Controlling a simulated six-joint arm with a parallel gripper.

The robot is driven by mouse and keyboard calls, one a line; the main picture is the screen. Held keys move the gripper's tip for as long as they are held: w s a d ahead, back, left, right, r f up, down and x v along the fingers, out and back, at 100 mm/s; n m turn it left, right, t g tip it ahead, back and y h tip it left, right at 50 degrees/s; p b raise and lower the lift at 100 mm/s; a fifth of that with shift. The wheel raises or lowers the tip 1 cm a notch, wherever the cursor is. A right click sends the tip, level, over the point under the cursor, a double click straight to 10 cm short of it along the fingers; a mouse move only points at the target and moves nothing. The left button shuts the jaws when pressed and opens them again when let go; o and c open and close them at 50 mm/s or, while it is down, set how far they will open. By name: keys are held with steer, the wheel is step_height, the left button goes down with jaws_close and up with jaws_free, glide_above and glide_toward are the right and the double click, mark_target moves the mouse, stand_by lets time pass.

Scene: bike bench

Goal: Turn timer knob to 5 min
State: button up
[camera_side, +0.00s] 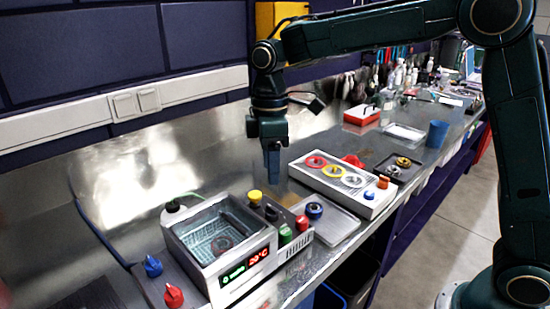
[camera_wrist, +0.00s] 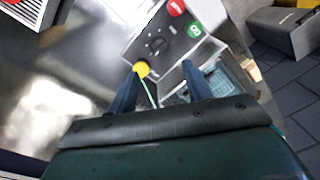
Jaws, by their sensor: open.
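The timer knob looks to be the black dial knob (camera_wrist: 157,44) on a grey control box, with small marks around it in the wrist view. In the side view the dark knob (camera_side: 271,213) sits behind the green and red buttons; its pointer is too small to read. My gripper (camera_side: 273,181) points down above and behind the control box, apart from it. In the wrist view its two fingers are spread with nothing between the tips (camera_wrist: 160,69). The knob lies beyond the fingertips.
A yellow button (camera_side: 255,197) stands close to the knob, with a green button (camera_side: 285,234) and a red button (camera_side: 301,223) in front. A water bath (camera_side: 248,275) with a lit display adjoins the box. A white panel with coloured rings (camera_side: 342,184) lies to the right.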

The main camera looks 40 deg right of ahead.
mark_target(272, 207)
steer(key=f, duration=1)
steer(key=shift+s+a, duration=0.15)
steer(key=shift+s, duration=0.1)
steer(key=c, duration=1)
steer(key=shift+o, duration=0.2)
